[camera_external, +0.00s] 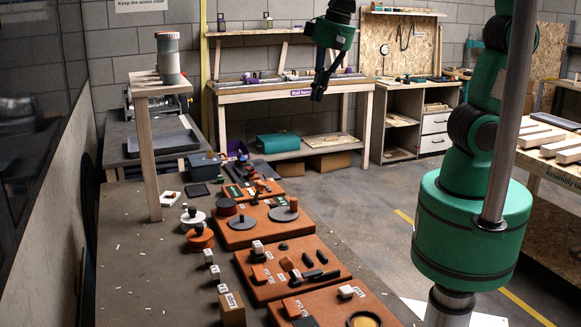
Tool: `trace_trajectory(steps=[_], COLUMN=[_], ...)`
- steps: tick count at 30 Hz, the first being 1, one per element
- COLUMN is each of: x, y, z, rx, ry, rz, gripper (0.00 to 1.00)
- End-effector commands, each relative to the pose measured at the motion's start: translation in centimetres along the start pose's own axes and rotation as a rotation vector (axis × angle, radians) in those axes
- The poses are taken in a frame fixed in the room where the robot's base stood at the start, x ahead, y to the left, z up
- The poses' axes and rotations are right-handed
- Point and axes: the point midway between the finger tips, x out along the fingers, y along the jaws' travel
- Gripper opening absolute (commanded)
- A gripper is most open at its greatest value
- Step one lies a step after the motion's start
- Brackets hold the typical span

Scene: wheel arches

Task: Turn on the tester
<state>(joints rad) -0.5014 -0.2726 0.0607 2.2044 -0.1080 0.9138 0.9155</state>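My gripper (318,93) hangs in the air at the upper middle, pointing down, beyond the orange boards and apart from everything on the table. Its fingers are small and dark, and I cannot tell whether they are open or shut. I see no object in it. No readable label identifies the tester. A small white box with a reddish top (170,198) sits on the table at the left. A dark panel with small coloured parts (238,172) lies at the table's far end; I cannot tell whether either is the tester.
Several orange boards with pegs and discs (290,268) line the grey table (150,270). Small labelled blocks (231,307) stand left of them. A wooden stand (150,150) holds a grey cylinder (168,60). A workbench (290,87) stands behind. The table's left side is mostly clear.

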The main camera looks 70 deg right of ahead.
Motion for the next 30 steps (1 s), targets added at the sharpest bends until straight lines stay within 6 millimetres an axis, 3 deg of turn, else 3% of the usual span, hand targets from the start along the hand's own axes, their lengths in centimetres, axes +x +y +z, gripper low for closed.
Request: trace_trajectory(steps=[1,8,14,24,30], x=[1.0,4.7,8.2,14.8,18.1], y=[-1.7,-8.8,-14.6,-23.3,-26.5], z=[0.6,3.5,7.6,17.3,22.9], rx=[0.010,0.102,0.178,0.303,0.365], ry=[-0.012,-0.042,-0.051,-0.029,-0.003], rz=[0.010,0.055,0.098,0.172,0.200], gripper=[0.00,0.00,0.00,0.00,0.00])
